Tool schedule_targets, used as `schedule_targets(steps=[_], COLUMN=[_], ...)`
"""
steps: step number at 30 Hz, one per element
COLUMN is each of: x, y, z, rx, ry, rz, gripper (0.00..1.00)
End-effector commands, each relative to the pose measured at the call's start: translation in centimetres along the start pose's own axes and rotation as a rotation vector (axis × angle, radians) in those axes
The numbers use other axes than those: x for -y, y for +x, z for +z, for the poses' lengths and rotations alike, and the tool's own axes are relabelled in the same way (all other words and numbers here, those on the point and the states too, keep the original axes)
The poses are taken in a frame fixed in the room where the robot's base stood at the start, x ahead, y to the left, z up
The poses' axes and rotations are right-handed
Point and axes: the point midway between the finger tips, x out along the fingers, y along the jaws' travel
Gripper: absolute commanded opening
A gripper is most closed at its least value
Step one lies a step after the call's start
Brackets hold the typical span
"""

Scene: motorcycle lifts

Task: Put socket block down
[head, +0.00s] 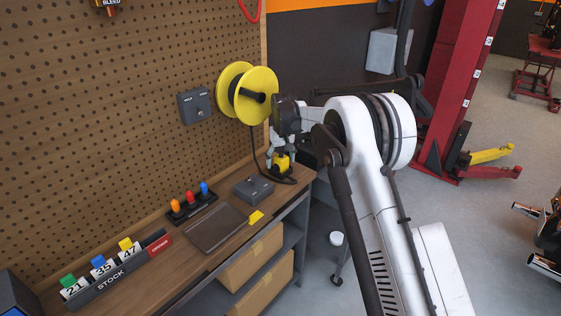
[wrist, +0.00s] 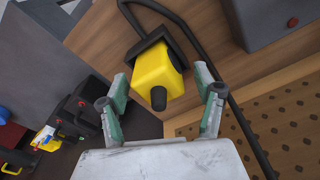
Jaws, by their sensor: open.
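The socket block (head: 282,161) is a small yellow block with black parts at the far end of the wooden workbench (head: 240,190). In the wrist view the yellow block (wrist: 158,72) has a black round stub facing me and a black cable leaving its far side. It appears to rest on the wood, though its underside is hidden. My gripper (wrist: 162,88) is open, with one finger on each side of the block and visible gaps between. In the head view my gripper (head: 281,158) points down over the block, partly covering it.
A yellow cable reel (head: 235,88) hangs on the pegboard (head: 110,110) above the bench. A grey box (head: 253,188), a dark mat (head: 215,228), a rack of coloured-handled tools (head: 190,203) and a STOCK rack (head: 115,280) lie nearer. A red lift post (head: 455,90) stands right.

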Motion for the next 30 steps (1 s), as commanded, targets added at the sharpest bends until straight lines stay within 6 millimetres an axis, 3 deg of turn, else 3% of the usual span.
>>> schedule_targets(steps=[16, 21, 30], x=[0.0, 0.0, -0.1], y=[-9.8, -11.3, -11.9], z=[0.0, 0.0, 0.2], rx=[0.0, 0.0, -0.002], ry=[0.0, 0.0, 0.003], rz=[0.0, 0.0, 0.001], gripper=[0.66, 0.66, 0.66])
